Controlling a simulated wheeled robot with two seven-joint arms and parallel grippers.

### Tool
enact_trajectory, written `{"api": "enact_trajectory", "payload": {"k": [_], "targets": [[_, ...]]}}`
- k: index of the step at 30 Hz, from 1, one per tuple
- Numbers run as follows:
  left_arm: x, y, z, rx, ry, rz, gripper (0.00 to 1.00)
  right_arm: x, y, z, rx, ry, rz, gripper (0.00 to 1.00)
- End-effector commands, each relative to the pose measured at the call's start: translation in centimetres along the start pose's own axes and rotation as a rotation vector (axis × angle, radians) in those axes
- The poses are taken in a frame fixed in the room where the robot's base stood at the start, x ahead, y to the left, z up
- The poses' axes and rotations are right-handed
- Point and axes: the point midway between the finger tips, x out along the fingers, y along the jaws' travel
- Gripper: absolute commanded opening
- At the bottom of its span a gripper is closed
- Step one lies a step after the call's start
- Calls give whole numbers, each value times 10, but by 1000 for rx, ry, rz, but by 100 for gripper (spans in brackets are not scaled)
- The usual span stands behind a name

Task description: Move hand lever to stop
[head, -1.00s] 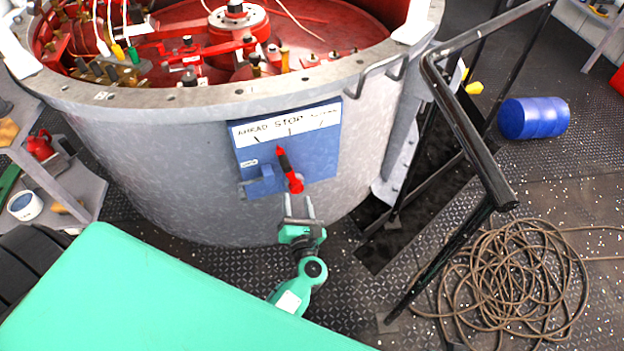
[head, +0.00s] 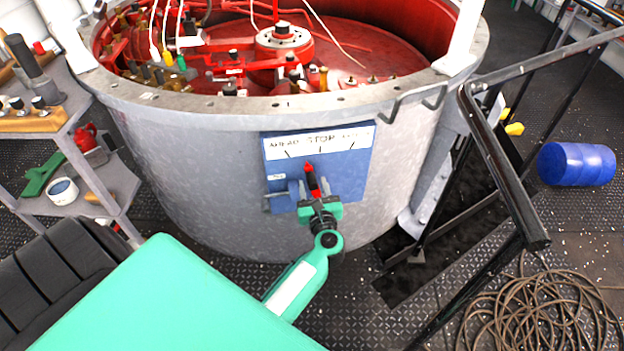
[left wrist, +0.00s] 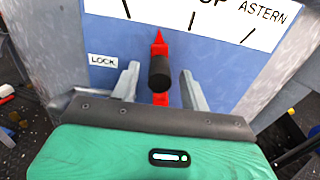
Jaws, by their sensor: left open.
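The hand lever (head: 312,183) has a red pointed tip and a dark grip; it also shows in the left wrist view (left wrist: 160,72). It is mounted on a blue plate (head: 350,172) with a white label strip (head: 347,138) reading AHEAD, STOP and, in the left wrist view, ASTERN. The red tip points up, between the AHEAD and STOP marks. My left gripper (head: 319,194) is in front of the lever. In the left wrist view its open fingers (left wrist: 160,78) stand either side of the dark grip, with gaps showing. My right gripper is out of view.
The plate is on a round grey housing (head: 210,165) with red machinery inside. A LOCK tag (left wrist: 103,59) is left of the lever. A black railing (head: 505,165), coiled rope (head: 540,315) and blue drum (head: 577,164) are at right. A grey shelf (head: 115,185) is at left.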

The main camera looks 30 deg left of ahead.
Motion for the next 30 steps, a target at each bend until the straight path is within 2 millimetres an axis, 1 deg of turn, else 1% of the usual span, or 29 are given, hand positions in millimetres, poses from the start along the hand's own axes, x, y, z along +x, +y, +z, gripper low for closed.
{"api": "enact_trajectory", "payload": {"k": [1, 6, 10, 17, 18, 24, 28, 30], "targets": [[8, 0, 1, 1, -2, 0, 46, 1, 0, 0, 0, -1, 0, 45], [24, 0, 0, 1, -1, 0, 46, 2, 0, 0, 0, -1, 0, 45], [28, 0, 0, 0, 1, 0, 46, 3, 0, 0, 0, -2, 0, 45], [28, 0, 0, 1, 1, 0, 46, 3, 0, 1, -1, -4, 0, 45], [28, 0, 0, 1, 1, 0, 38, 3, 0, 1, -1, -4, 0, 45], [28, 0, 0, 1, 1, 0, 0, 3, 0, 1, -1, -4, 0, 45], [28, 0, 0, 3, 1, 0, 0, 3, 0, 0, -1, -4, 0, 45], [28, -4, 1, 19, 1, 0, 0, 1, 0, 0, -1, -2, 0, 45]]}}
